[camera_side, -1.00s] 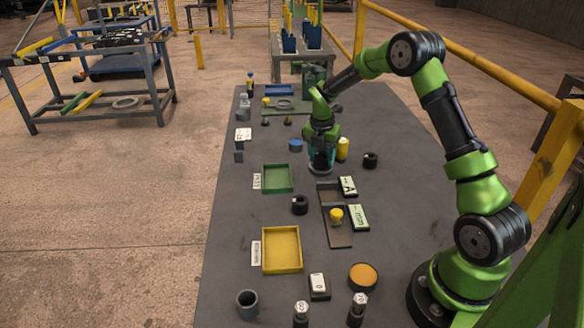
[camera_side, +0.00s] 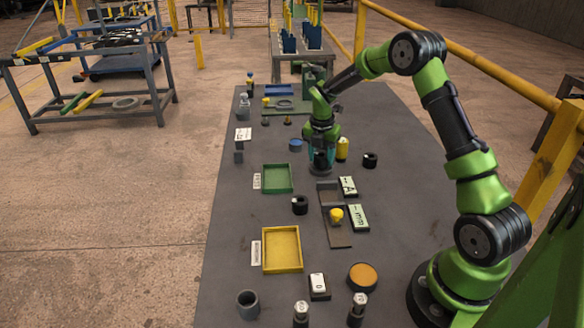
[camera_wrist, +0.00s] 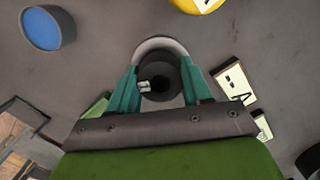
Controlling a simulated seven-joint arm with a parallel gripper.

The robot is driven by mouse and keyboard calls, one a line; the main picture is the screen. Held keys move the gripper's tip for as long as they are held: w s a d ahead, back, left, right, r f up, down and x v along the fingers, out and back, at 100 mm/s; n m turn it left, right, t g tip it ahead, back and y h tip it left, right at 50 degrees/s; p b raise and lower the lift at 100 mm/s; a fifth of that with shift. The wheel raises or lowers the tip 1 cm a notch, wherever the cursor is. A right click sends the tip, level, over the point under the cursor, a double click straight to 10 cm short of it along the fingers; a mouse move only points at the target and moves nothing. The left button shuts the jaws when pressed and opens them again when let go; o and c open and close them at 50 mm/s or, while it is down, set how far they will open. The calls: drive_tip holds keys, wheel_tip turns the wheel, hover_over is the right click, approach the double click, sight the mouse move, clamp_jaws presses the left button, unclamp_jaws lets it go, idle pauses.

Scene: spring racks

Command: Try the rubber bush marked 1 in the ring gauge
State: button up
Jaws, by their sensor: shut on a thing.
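My gripper (camera_side: 321,162) is low over the middle of the table, fingers down. In the wrist view its teal fingers (camera_wrist: 162,78) are shut on a dark, round rubber bush (camera_wrist: 160,72) with a hole. A small pale mark shows at the bush; I cannot read it. A grey ring (camera_wrist: 160,44) curves around the far side of the bush between the fingertips; whether the bush sits inside it or above it I cannot tell. Other black bushes stand apart, one (camera_side: 299,205) left of the dark slotted holder and one (camera_side: 369,160) right of my gripper.
A blue round piece (camera_side: 295,145) and a yellow cylinder (camera_side: 342,149) stand close to my gripper. A label marked A (camera_side: 348,186) lies nearer the camera. A green tray (camera_side: 265,180) and a yellow tray (camera_side: 265,258) lie left. A grey tube (camera_side: 248,304) stands at the front.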

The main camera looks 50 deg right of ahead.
sight(319, 158)
drive_tip(key=shift+f, duration=0.15)
idle(0.3)
drive_tip(key=o, duration=1.1)
drive_tip(key=shift+o, duration=0.2)
wheel_tip(319, 158, up, 17)
drive_tip(key=a, duration=0.2)
drive_tip(key=shift+s+f, duration=0.15)
drive_tip(key=shift+s, duration=0.1)
